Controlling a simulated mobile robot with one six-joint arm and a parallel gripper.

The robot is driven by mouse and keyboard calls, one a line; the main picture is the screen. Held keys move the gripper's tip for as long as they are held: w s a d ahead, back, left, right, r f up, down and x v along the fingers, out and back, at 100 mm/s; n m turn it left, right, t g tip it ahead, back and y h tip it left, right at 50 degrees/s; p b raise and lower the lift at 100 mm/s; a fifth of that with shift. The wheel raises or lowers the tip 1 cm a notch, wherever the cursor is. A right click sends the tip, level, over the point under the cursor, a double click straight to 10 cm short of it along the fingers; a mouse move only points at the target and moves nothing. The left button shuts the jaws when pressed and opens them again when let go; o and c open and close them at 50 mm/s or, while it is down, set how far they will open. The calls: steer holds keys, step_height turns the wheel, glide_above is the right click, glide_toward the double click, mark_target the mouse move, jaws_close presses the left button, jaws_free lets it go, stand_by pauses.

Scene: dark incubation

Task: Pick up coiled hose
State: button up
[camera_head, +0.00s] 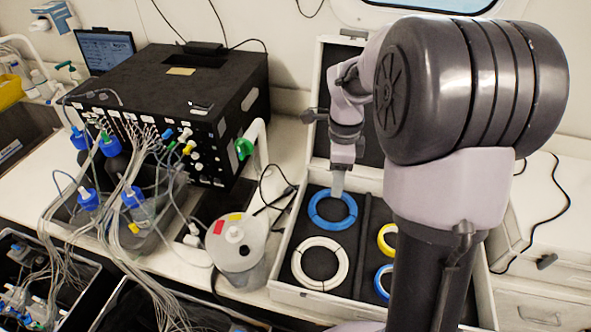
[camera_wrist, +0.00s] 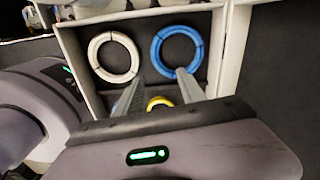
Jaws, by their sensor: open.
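Several coiled hoses lie in an open white case (camera_head: 283,282) with a dark lining. A large blue coil (camera_head: 333,226) is at the back left and a white coil (camera_head: 320,283) is in front of it. A yellow coil (camera_head: 383,240) and a smaller blue coil (camera_head: 381,283) lie right of the dark divider, partly hidden by my arm. My gripper (camera_head: 338,188) points down over the large blue coil's far edge. In the wrist view, my gripper (camera_wrist: 158,84) is open with nothing between its fingers. The right fingertip overlaps the blue coil (camera_wrist: 158,48); contact cannot be told. The white coil (camera_wrist: 97,62) and yellow coil (camera_wrist: 160,101) also show.
A black instrument box (camera_head: 165,100) with tubes and blue-capped bottles stands on the left. A clear container (camera_head: 240,250) stands just left of the case. The raised case lid (camera_head: 325,75) is behind my gripper. The counter between box and case holds dark cables.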

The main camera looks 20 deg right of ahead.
steer(key=b, duration=0.2)
glide_above(332, 224)
step_height(332, 224, down, 5)
step_height(332, 224, down, 12)
steer(key=b, duration=0.2)
steer(key=shift+r+b, duration=0.15)
steer(key=shift+b, duration=0.2)
steer(key=shift+s+r, duration=0.1)
jaws_close()
